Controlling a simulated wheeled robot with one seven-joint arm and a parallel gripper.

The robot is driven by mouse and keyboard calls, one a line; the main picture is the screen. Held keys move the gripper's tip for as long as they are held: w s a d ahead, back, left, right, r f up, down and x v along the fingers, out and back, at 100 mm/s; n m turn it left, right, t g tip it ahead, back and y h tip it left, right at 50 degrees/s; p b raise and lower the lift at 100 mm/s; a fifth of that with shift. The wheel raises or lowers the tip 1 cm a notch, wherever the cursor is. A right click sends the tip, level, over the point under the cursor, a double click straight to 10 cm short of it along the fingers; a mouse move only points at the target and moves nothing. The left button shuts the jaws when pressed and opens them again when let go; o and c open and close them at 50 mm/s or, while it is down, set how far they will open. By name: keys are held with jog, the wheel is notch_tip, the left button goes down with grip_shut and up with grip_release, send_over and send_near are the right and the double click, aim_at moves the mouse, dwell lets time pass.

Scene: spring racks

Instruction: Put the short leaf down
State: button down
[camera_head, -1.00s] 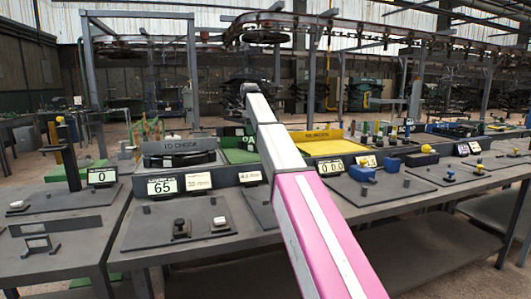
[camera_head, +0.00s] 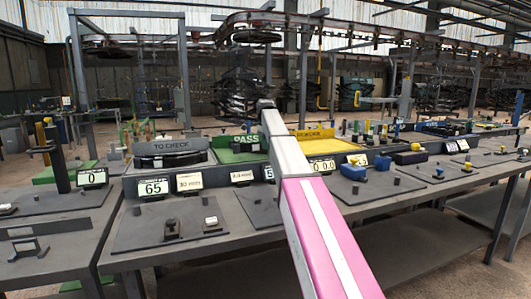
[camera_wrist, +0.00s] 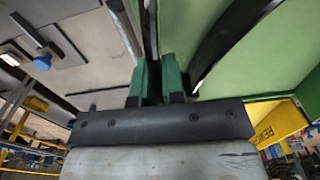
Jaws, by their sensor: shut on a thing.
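My gripper shows in the wrist view with green fingers (camera_wrist: 157,78). It is shut on a thin dark strip (camera_wrist: 151,25), seen nearly edge-on, which looks like the short leaf. Its full length is hidden. The green PASS tray (camera_wrist: 225,75) lies beside and below the fingers at the right. A dark curved leaf (camera_wrist: 228,38) lies across its green floor.
The grey TO CHECK tray (camera_head: 190,167) holds dark leaves at the left. The yellow rework tray (camera_head: 325,146) is right of the arm and in the wrist view's lower right (camera_wrist: 278,124). A display reading 65 (camera_head: 153,188) and small fixtures stand on the bench's front.

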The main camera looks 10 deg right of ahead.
notch_tip(320, 180, down, 4)
jog(key=shift+r, duration=0.25)
jog(key=c, duration=1.2)
grip_release()
notch_tip(320, 180, up, 11)
jog(key=shift+r, duration=0.6)
jog(key=shift+s, duration=0.1)
